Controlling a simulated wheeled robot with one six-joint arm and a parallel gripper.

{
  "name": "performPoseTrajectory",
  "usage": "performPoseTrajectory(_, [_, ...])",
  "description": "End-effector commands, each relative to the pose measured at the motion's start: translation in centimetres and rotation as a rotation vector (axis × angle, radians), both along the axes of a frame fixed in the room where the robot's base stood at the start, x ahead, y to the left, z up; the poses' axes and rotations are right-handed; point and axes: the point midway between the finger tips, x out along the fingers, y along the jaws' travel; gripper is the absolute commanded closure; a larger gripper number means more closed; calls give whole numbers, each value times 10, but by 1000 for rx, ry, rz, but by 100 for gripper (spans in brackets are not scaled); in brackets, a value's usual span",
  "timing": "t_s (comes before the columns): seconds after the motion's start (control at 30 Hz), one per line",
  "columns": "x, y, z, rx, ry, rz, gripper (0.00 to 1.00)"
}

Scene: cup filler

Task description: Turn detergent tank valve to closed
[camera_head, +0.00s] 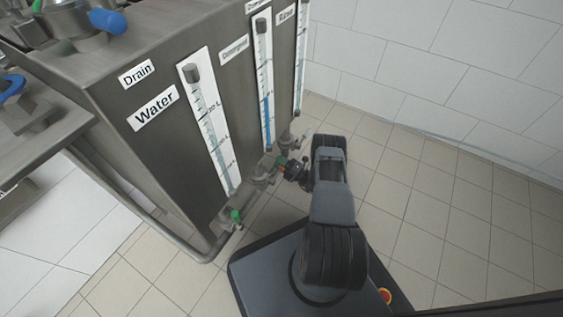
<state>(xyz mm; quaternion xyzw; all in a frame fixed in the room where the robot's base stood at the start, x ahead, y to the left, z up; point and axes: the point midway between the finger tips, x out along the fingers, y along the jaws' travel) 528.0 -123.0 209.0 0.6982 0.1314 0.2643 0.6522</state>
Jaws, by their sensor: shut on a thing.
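The detergent tank valve (264,174) sits at the foot of the middle level gauge (264,75), under the label that seems to read "Detergent". A small green handle (281,161) shows at this valve. My gripper (284,170) reaches it from the right and is shut on the handle. The fingers are small here and partly hide the handle, so its exact angle is hard to tell.
The steel tank (150,190) fills the left side. The water gauge (209,130) has its own green valve handle (236,216) lower left. A third gauge (300,50) stands farther back. A pipe (170,238) runs along the tank's bottom. Tiled floor (430,220) is clear on the right.

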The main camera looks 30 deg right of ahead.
Motion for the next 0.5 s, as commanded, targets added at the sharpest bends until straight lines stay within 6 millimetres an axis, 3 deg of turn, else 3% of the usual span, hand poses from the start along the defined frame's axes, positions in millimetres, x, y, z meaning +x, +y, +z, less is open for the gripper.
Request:
performPoseTrajectory(0.23, [-4, -3, -5, 9, 14, -12, 100])
performPoseTrajectory(0.27, [-4, -3, -5, 9, 14, -12, 69])
performPoseTrajectory(0.5, [-2, 2, -3, 5, 9, -1, 46])
